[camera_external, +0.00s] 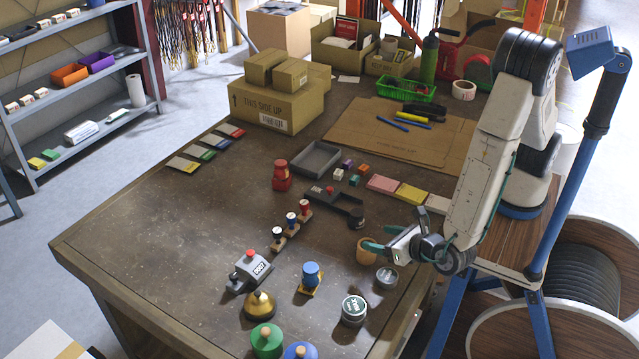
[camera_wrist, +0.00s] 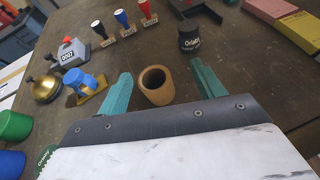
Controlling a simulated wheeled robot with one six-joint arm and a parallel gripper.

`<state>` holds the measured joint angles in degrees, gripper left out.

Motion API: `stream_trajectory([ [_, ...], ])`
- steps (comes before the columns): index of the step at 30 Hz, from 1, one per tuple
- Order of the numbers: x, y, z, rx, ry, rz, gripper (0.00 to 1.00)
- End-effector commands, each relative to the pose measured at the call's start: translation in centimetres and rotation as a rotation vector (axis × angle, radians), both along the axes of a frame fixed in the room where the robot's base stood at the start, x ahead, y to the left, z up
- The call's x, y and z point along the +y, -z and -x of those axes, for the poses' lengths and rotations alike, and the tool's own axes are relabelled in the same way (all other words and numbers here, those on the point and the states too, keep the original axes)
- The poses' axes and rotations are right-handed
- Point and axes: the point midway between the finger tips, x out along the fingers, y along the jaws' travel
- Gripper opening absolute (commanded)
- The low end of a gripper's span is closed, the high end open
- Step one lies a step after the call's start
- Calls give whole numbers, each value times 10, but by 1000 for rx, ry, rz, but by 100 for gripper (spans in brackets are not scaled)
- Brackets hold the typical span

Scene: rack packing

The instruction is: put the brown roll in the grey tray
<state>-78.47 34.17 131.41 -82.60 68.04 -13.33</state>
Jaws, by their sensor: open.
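The brown roll (camera_external: 367,250) is a short hollow cylinder standing upright on the table near its right side. In the wrist view the brown roll (camera_wrist: 157,86) lies between the two teal fingers. My gripper (camera_external: 372,250) is open; in the wrist view my gripper (camera_wrist: 160,88) has one finger on each side of the roll, with a gap to both. Whether the fingertips are down at the roll's height is hard to tell. The grey tray (camera_external: 337,149) is a shallow, empty rectangular tray farther back, near the table's middle.
A black ink bottle (camera_wrist: 190,38) stands just beyond the roll, and a grey round tin (camera_external: 386,279) stands beside it.

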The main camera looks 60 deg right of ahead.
Motion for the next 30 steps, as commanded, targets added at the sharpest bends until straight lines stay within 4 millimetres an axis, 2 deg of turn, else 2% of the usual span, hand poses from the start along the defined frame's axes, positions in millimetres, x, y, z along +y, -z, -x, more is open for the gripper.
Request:
stream_trajectory([
  [2,-27,-25,-22,-1,138,-69,68],
  [5,-81,-62,-49,-3,384,-189,68],
  [6,-105,-77,-57,-5,492,-243,68],
  [9,-166,-109,-66,-12,762,-383,68],
  [11,-201,-125,-65,-18,917,-467,68],
  [12,-223,-135,-63,-24,1021,-526,68],
  [15,-272,-157,-48,-40,1271,-677,68],
  [18,-312,-176,-27,-61,1509,-839,68],
  [21,-342,-191,-1,-85,1731,-1014,68],
  [25,-366,-207,33,-120,1989,-1257,68],
  [30,-375,-223,67,-159,2221,-1551,68],
])
